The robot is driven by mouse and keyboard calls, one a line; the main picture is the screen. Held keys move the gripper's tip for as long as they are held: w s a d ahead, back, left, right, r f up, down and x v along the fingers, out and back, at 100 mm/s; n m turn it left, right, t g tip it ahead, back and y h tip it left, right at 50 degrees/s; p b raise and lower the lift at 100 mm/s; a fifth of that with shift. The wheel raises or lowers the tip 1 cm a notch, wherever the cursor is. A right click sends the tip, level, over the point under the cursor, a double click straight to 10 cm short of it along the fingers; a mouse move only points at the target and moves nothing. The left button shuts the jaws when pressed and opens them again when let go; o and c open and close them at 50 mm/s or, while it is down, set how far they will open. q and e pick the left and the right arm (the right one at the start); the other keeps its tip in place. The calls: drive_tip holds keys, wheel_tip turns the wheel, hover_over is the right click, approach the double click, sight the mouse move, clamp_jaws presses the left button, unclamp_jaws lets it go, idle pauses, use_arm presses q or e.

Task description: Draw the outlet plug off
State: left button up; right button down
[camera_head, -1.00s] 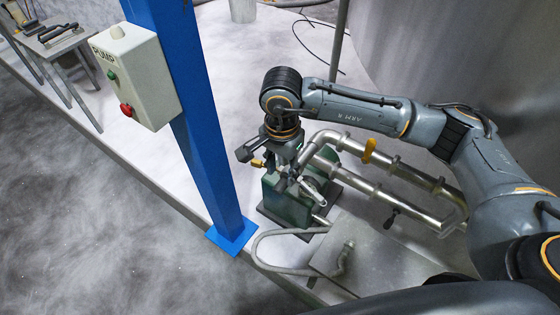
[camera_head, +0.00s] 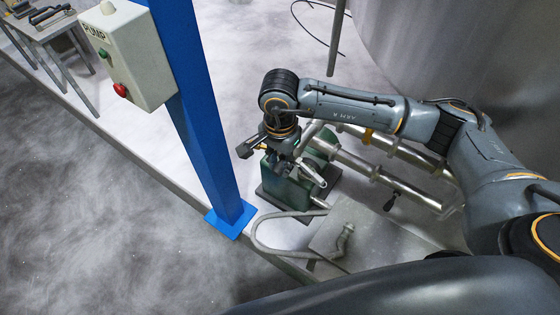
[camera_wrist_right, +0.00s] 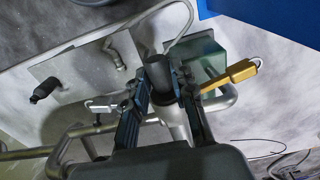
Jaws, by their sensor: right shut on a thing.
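My right gripper (camera_head: 293,168) is over the green pump (camera_head: 325,180), beside the blue post. In the right wrist view, its two dark fingers (camera_wrist_right: 161,78) are shut on a dark grey cylindrical piece, which looks like the outlet plug (camera_wrist_right: 157,68). The plug is in line with a pale metal pipe end (camera_wrist_right: 175,122). I cannot tell whether plug and pipe still touch. The green pump body (camera_wrist_right: 205,62) shows just beyond the fingers. In the head view my own wrist hides the plug. My left gripper is not in view.
Steel pipes (camera_head: 375,172) run right from the pump. A blue post (camera_head: 200,120) carries the PUMP button box (camera_head: 130,58). A large tank (camera_head: 470,50) stands behind.

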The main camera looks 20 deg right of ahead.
drive_tip(key=shift+s+a, duration=0.15)
drive_tip(key=shift+a, duration=0.1)
drive_tip(key=shift+s+a+b, duration=0.3)
drive_tip(key=shift+s+a, duration=0.5)
drive_tip(key=shift+a, duration=0.2)
drive_tip(key=shift+s+a+b, duration=0.25)
drive_tip(key=shift+s+a, duration=0.5)
drive_tip(key=shift+a, duration=0.25)
